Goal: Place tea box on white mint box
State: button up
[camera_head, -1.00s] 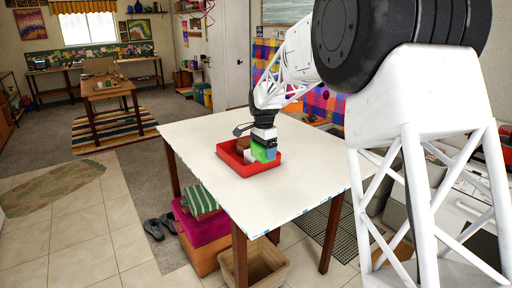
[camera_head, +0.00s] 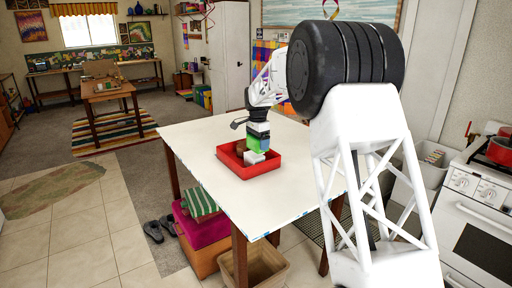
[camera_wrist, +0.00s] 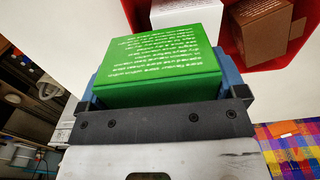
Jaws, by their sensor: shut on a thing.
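A green box with white print (camera_wrist: 160,62), apparently the tea box, is held between the fingers of my gripper (camera_wrist: 160,85). In the head view, my gripper (camera_head: 258,133) is over the red crate with the green box (camera_head: 256,143) below it. A white box (camera_head: 254,157), apparently the mint box, stands in the crate, in front of and lower than the green box. In the wrist view, the white box (camera_wrist: 187,14) shows past the green box, apart from it. I cannot tell how high the green box is above the crate floor.
The red crate (camera_head: 277,165) stands on a white table (camera_head: 305,180). A brown box (camera_wrist: 262,28) stands in it beside the white box; it also shows in the head view (camera_head: 241,146). The tabletop around the crate is clear.

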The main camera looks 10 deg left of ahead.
jog(key=shift+w+a+f, duration=0.1)
jog(key=shift+w+a, duration=0.25)
jog(key=shift+w, duration=0.5)
jog(key=shift+w+a+f, duration=0.1)
jog(key=shift+w+a, duration=0.25)
jog(key=shift+w, duration=0.5)
jog(key=shift+f, duration=1.75)
jog(key=shift+f, duration=0.1)
jog(key=o, duration=0.7)
notch_tip(320, 180, up, 12)
jog(key=shift+r, duration=0.1)
